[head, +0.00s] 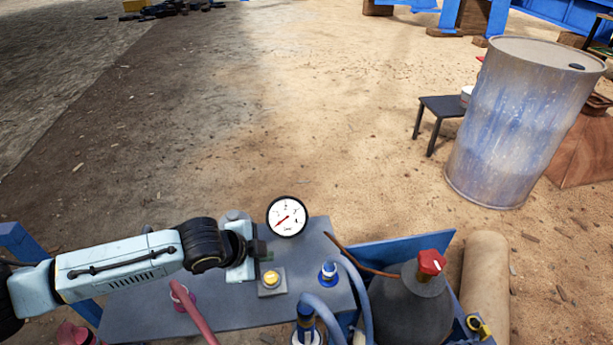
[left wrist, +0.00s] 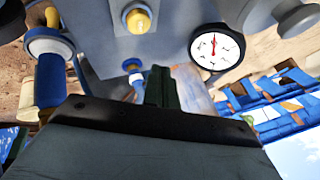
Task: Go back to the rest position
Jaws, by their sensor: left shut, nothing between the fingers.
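My left arm comes in from the left in the head view, above a grey control panel (head: 135,318). My left gripper (head: 262,250) is shut and empty. It is close to a yellow button (head: 271,279) on a grey square base and left of a round white gauge (head: 287,216). In the left wrist view the dark green fingers (left wrist: 162,88) are together, with the yellow button (left wrist: 138,18) and the gauge (left wrist: 216,47) beyond them. Whether the fingers touch the panel I cannot tell. My right gripper is not in the head view.
A blue fitting (head: 328,273) and hoses stand on the panel's right side. A dark tank with a red knob (head: 431,262) is further right. A rusty blue-white barrel (head: 521,125) and a small dark table (head: 441,108) stand behind. The sandy ground in the middle is clear.

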